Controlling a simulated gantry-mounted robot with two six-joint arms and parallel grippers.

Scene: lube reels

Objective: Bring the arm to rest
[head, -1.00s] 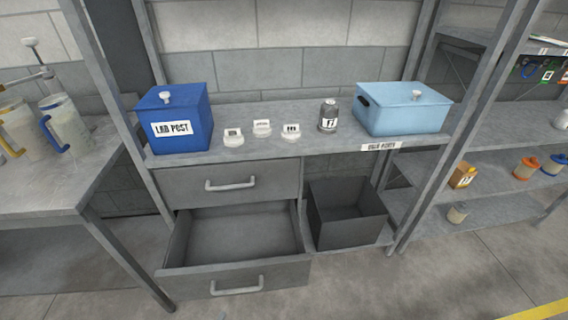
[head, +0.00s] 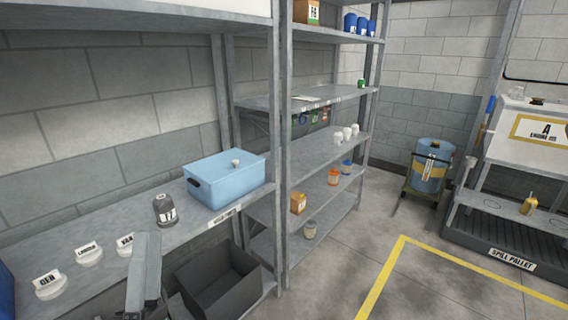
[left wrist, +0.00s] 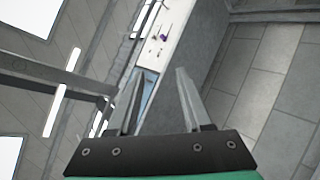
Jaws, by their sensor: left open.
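My left gripper (head: 146,265) shows at the lower left of the head view, in front of the grey bench shelf (head: 110,272). In the left wrist view my left gripper (left wrist: 155,82) has its two fingers spread apart, with nothing between them. That view is tilted and looks past the fingers to a pale shelf edge and the wall. My right gripper is in neither view.
An open dark bin (head: 215,285) is below.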

